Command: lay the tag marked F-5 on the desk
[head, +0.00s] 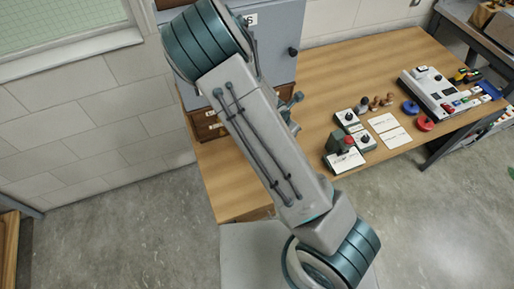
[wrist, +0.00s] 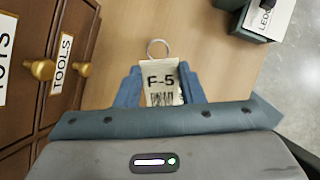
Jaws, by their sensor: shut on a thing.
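The tag marked F-5 (wrist: 161,82) is a small pale tag with black print and a metal ring at its far end. In the wrist view my gripper (wrist: 158,88) is shut on it, with one blue finger on each side. The wooden desk (wrist: 215,62) lies beyond and below the tag; I cannot tell how far below. In the head view the desk (head: 235,185) shows on both sides of my arm. The tag does not show in the head view, where my arm covers much of the near desk.
Wooden drawers with brass knobs, one labelled TOOLS (wrist: 61,64), stand close on the left in the wrist view. A dark green box (wrist: 250,20) is at upper right. In the head view, small devices (head: 347,118), papers (head: 390,131) and a grey console (head: 432,93) occupy the right side.

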